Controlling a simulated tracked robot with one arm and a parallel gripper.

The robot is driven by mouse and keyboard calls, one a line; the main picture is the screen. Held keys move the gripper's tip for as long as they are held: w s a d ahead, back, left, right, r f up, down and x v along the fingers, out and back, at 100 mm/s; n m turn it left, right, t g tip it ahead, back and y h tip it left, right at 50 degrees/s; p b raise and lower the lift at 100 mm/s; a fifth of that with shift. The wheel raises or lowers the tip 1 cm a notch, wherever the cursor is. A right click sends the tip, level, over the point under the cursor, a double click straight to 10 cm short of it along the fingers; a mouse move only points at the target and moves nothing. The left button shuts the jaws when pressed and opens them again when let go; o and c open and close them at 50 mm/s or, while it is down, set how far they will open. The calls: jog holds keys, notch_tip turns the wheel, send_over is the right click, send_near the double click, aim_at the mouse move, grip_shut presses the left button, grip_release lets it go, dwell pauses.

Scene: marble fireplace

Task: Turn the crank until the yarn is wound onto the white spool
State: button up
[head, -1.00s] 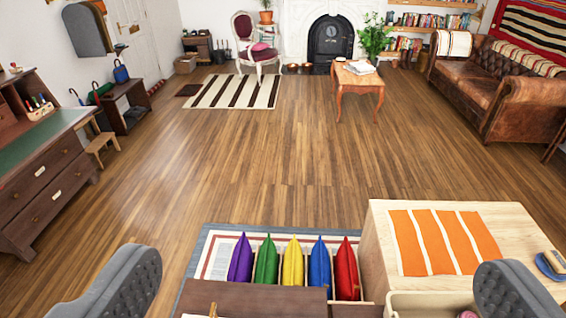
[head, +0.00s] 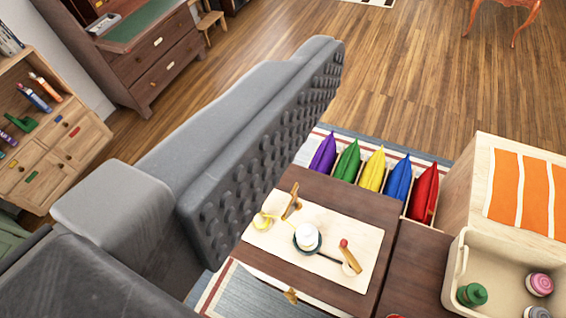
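A pale board (head: 330,225) lies on a dark wooden top and carries the winding device. The white spool (head: 306,233) stands upright at its middle on a dark round base. The crank (head: 350,256), a wooden piece with a red tip, is to its right, with a dark strip between them. Yellow yarn (head: 262,220) lies at the left beside a wooden post (head: 292,202). I cannot tell whether yarn is on the spool. One grey studded finger of my gripper (head: 270,150) shows large, behind and left of the board, with a bare pad; the other finger is out of view.
Purple, green, yellow, blue and red cushions (head: 372,170) stand behind the dark top (head: 345,200). A cream bin (head: 500,255) with spools stands at right, by a light wooden block (head: 475,185). A desk (head: 150,60) and small cabinet (head: 55,140) are at left. Open floor lies beyond.

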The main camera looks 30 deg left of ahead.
jog(key=c, duration=1.4)
jog(key=shift+o, duration=0.2)
jog(key=n+g+p, duration=0.2)
jog(key=n+g, duration=0.9)
jog(key=g, duration=0.4)
send_over(354, 262)
notch_tip(354, 262, down, 55)
notch_tip(354, 262, down, 14)
jog(key=shift+r, duration=0.25)
